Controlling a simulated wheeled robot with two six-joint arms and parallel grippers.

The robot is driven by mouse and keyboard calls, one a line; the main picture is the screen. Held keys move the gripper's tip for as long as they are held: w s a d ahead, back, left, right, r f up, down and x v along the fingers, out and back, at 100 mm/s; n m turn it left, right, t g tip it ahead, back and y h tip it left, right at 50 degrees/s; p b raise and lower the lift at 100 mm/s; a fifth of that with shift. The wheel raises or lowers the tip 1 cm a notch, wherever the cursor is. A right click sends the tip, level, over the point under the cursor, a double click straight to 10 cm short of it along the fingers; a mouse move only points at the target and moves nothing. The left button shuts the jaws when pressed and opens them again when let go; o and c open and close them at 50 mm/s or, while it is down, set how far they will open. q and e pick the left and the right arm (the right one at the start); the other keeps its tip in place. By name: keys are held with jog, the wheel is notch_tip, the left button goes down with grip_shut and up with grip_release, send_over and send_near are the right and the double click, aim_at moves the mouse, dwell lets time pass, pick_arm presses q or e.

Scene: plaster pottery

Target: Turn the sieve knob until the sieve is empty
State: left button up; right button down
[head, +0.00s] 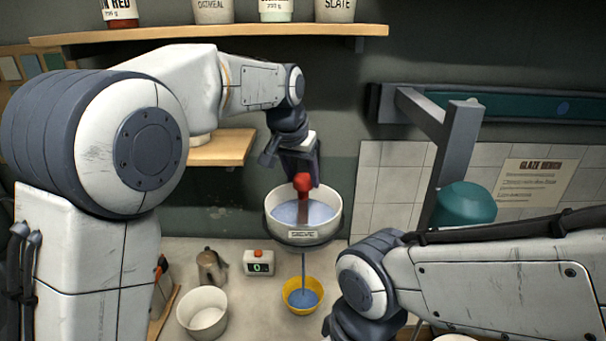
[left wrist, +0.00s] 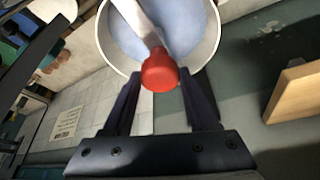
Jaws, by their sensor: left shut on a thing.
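The sieve (head: 335,230) is a white round bowl with a label on its front, and blue liquid (head: 322,212) lies in it. A crossbar spans the sieve, with the red knob (head: 302,182) at its top. My left gripper (head: 301,176) is shut on the red knob. In the left wrist view the knob (left wrist: 159,72) sits between the fingers, with blue liquid (left wrist: 180,28) on both sides of the bar. My right gripper is out of view.
A small timer-like box (head: 258,263) reading 0, a metal jug (head: 211,268) and an empty white bowl (head: 203,312) stand left of the yellow bowl. A grey post (head: 455,150) and a teal rounded object (head: 464,204) are at the right. Shelves are at the upper left.

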pick_arm(q)
jog(key=m, duration=0.2)
jog(key=m+g+h, duration=0.1)
jog(key=m, duration=0.1)
jog(key=shift+w+a+m+p, duration=0.1)
jog(key=shift+a+m+p, duration=0.05)
jog(key=shift+m+p, duration=0.2)
jog(key=m+g+h+p, duration=0.1)
jog(key=m, duration=0.2)
jog(key=shift+w+m, duration=0.1)
jog(key=shift+m, duration=0.25)
jog(key=m+p, duration=0.1)
jog(key=m+g, duration=0.1)
jog(key=m, duration=0.1)
jog(key=shift+w+r+m+g+h+p, duration=0.1)
jog(key=shift+m+g+h+p, duration=0.2)
jog(key=shift+h+p, duration=0.1)
jog(key=shift+m+g+p, duration=0.8)
jog(key=shift+m+p, duration=0.45)
jog(key=shift+m, duration=0.75)
jog(key=o, duration=1.4)
